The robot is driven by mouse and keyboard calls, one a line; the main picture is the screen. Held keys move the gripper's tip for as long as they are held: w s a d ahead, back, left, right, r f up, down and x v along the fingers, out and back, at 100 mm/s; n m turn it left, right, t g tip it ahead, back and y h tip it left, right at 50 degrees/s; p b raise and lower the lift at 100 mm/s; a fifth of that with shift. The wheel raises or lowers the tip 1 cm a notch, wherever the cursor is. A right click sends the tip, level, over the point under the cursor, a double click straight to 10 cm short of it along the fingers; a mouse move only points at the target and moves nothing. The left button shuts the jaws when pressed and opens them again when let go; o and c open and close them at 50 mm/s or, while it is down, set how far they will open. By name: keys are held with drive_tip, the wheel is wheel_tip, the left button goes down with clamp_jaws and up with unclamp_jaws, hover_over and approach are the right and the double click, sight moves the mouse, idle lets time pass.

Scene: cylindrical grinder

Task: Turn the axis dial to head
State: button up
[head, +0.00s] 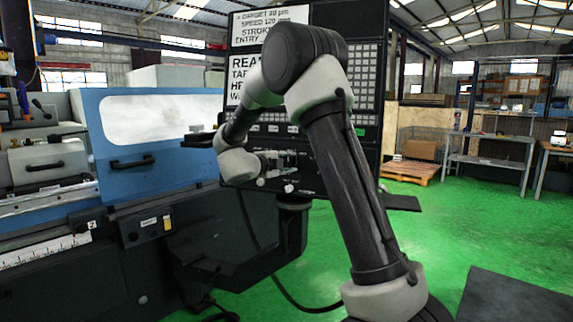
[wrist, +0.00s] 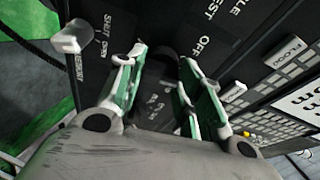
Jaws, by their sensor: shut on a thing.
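My gripper (wrist: 163,62) is at the control panel, its green and white fingers closed around a dark round knob (wrist: 165,68), which appears to be the axis dial. Most of the dial is hidden between the fingertips, and its pointer cannot be read. Small lettering on the panel below it is too blurred to read. In the head view my gripper (head: 283,160) is in front of the lower part of the black control panel (head: 369,150), and the dial cannot be made out there.
A pale lever knob (wrist: 72,38) beside SHUT and OPEN labels is left of the fingers. A keypad (wrist: 290,70) is at the right. In the head view, the blue grinder (head: 150,165) stands left, a wooden pallet (head: 410,170) right.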

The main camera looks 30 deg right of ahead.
drive_tip(key=m+y, duration=0.1)
drive_tip(key=m, duration=0.3)
drive_tip(key=shift+r, duration=0.1)
drive_tip(key=shift+m+g+y, duration=0.3)
drive_tip(key=shift+m+y, duration=0.4)
drive_tip(key=shift+m, duration=1.6)
drive_tip(key=o, duration=1)
drive_tip(key=shift+o, duration=0.2)
drive_tip(key=shift+r, duration=0.1)
drive_tip(key=v, duration=1.2)
